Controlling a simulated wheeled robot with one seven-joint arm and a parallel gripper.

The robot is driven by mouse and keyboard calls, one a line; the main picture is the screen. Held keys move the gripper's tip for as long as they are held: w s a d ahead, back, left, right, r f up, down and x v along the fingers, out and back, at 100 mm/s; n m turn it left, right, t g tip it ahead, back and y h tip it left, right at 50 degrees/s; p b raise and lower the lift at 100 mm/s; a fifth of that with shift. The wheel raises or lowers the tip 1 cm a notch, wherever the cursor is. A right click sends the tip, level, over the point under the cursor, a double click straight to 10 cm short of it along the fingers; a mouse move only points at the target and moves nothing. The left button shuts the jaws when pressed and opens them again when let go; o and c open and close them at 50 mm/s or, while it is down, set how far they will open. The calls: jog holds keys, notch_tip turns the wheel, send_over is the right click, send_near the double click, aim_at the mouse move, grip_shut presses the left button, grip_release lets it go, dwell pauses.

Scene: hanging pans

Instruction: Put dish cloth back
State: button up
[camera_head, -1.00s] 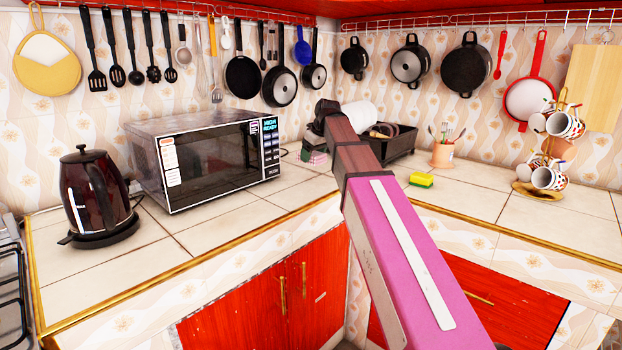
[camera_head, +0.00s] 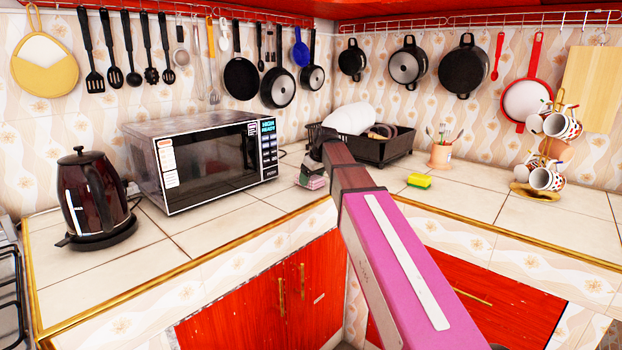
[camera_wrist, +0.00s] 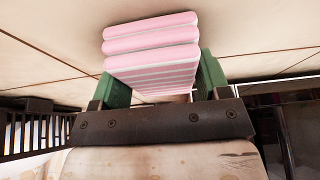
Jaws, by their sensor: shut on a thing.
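The dish cloth is a folded stack with pink and white stripes. In the wrist view the cloth (camera_wrist: 152,48) sits between the two green fingers of my gripper (camera_wrist: 158,85), which is shut on it. In the head view the cloth (camera_head: 313,182) shows small below the end of my arm, over the corner counter between microwave and dish rack. My gripper there is mostly hidden by my own arm. I cannot tell whether the cloth touches the counter.
A black dish rack (camera_head: 385,150) holding a white dish (camera_head: 350,118) stands behind my arm. A microwave (camera_head: 205,160) and kettle (camera_head: 92,195) are left. A sponge (camera_head: 419,180), utensil pot (camera_head: 440,154) and mug stand (camera_head: 545,170) are right. The front counter strip is clear.

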jog(key=o, duration=0.9)
jog(key=shift+f, duration=0.1)
jog(key=v, duration=1.2)
